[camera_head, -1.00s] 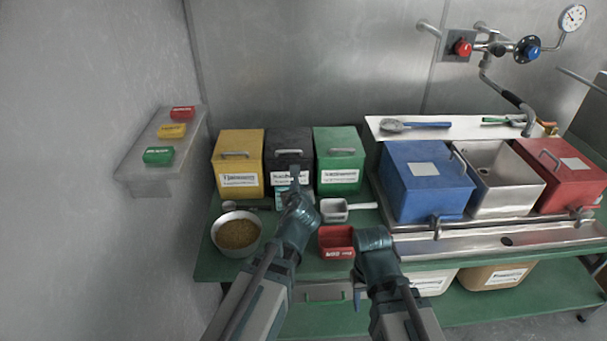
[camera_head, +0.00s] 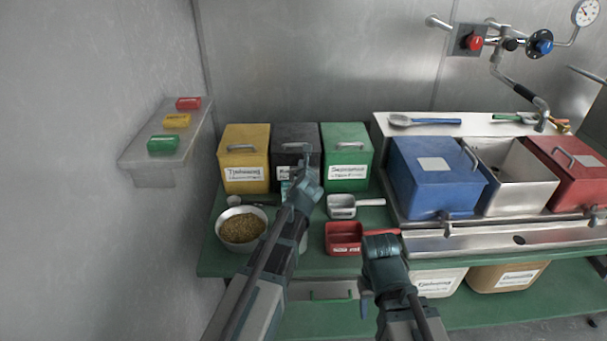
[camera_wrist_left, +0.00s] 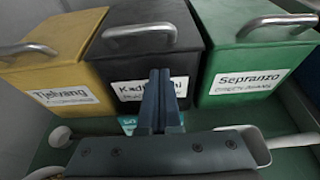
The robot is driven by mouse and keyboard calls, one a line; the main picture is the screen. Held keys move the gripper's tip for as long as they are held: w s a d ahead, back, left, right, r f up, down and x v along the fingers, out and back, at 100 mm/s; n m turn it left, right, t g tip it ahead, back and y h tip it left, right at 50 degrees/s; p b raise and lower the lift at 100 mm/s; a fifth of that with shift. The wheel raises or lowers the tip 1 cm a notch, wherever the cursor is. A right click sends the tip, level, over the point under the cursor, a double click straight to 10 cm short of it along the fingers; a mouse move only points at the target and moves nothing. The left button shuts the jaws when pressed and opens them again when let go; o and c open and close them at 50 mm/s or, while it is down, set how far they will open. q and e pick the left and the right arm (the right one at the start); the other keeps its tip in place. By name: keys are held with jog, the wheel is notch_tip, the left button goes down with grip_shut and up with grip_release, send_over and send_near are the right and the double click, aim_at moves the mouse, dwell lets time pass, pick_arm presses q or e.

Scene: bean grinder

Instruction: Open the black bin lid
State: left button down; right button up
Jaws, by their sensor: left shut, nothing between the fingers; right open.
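The black bin (camera_head: 283,135) stands between the yellow bin (camera_head: 245,160) and the green bin (camera_head: 346,160), its lid down with a grey handle on top. It also shows in the left wrist view (camera_wrist_left: 195,68), where the handle (camera_wrist_left: 138,31) spans the lid's front. My left gripper (camera_head: 306,158) is shut and empty, in front of the black bin's upper front; in the wrist view its fingers overlap the white label. I cannot tell whether they touch it. My right gripper (camera_head: 367,305) is low at the table's front edge; its fingers are mostly hidden.
A bowl of beans (camera_head: 242,229), a white scoop (camera_head: 342,206) and a red scoop (camera_head: 343,238) lie in front of the bins. A wall shelf (camera_head: 150,150) holds coloured blocks.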

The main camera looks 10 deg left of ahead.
pick_arm(q)
jog(key=r+p, duration=0.1)
jog(key=w+r, duration=0.1)
jog(key=r, duration=0.1)
jog(key=shift+w+a+r+p, duration=0.1)
jog(key=shift+w+a+p, duration=0.1)
jog(key=shift+p, duration=0.2)
pick_arm(e)
notch_tip(320, 180, up, 3)
jog(key=shift+r, duration=0.1)
pick_arm(q)
jog(key=shift+r, duration=0.1)
pick_arm(e)
jog(key=shift+r, duration=0.1)
